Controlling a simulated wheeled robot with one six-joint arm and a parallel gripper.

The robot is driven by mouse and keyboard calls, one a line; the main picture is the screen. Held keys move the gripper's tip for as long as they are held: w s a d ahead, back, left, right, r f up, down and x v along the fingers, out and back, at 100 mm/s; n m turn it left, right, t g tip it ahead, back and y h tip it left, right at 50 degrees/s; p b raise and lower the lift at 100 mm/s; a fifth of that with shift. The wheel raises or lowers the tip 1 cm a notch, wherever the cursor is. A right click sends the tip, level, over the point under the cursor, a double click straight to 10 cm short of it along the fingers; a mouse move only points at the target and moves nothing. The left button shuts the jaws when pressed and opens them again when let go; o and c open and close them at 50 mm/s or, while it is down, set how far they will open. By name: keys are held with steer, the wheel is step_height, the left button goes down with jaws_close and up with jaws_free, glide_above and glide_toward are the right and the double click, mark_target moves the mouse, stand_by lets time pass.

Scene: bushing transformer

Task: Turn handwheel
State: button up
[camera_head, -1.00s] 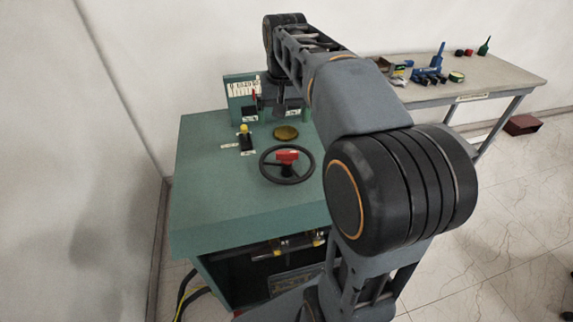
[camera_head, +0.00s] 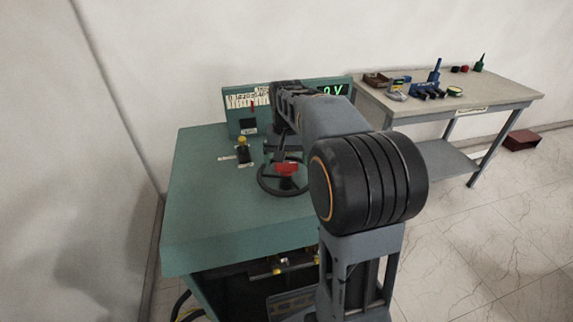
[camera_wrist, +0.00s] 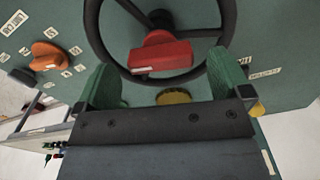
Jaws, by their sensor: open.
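The black handwheel (camera_head: 266,188) lies on the green cabinet's top, with a red block (camera_head: 287,169) at its hub. In the wrist view the handwheel (camera_wrist: 93,32) fills the upper middle, with the red block (camera_wrist: 160,55) near the fingers. My gripper (camera_wrist: 167,80) is open, with one green finger at each side of the wheel's near rim. The red block is beyond the fingertips, and nothing is clamped. I cannot tell whether the fingers touch the rim. In the head view my arm hides part of the wheel and most of the gripper.
The cabinet top (camera_head: 205,205) is clear on the left. A yellow-topped switch (camera_head: 242,148) stands behind the wheel. A meter panel (camera_head: 240,108) rises at the back. An orange knob (camera_wrist: 48,56) shows in the wrist view. A workbench (camera_head: 490,92) with small items stands right.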

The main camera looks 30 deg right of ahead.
steer(key=shift+f, duration=1)
steer(key=c, duration=1.3)
steer(key=shift+r, duration=0.1)
